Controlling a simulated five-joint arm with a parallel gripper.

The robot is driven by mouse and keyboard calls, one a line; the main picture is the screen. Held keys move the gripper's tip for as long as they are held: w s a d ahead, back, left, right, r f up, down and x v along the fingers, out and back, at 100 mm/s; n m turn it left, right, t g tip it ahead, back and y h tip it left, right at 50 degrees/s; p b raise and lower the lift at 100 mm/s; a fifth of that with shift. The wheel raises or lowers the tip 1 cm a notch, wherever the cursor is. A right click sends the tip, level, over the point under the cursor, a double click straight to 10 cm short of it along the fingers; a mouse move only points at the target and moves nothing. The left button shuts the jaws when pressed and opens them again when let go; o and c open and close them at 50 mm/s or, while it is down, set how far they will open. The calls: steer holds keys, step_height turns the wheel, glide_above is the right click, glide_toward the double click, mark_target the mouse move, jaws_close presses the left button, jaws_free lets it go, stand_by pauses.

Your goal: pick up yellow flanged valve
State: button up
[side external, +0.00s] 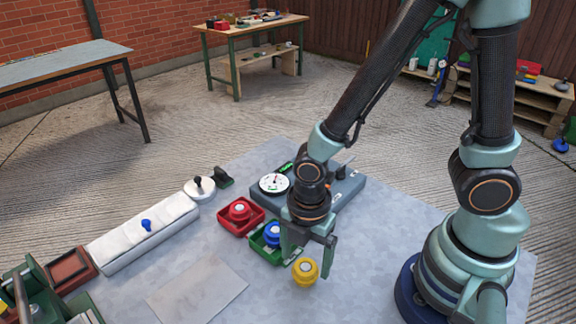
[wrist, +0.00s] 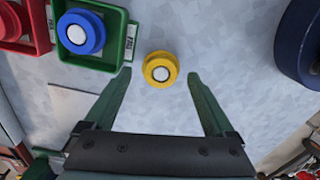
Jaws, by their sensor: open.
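The yellow flanged valve (side external: 305,271) stands on the grey table. It is round, with a pale disc on top. In the wrist view the valve (wrist: 160,69) lies ahead of my gripper (wrist: 160,76), centred between the two fingertips and slightly beyond them. My gripper is open and empty. In the side view my gripper (side external: 306,262) is low over the table, with its fingers around or beside the valve; I cannot tell whether either touches it.
A green tray (side external: 258,245) holding a blue valve (side external: 273,234) stands close to the left. A red tray (wrist: 40,42) with a red valve (side external: 239,211) is beside it. A dial gauge (side external: 274,184) stands behind. A flat grey sheet (side external: 196,290) lies at the front; table around the yellow valve is clear.

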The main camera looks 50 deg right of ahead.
mark_target(305, 267)
steer(key=shift+a+f, duration=0.1)
steer(key=shift+f, duration=1.4)
steer(key=c, duration=1.3)
steer(key=shift+r, duration=0.15)
step_height(305, 267, up, 24)
steer(key=shift+f, duration=0.1)
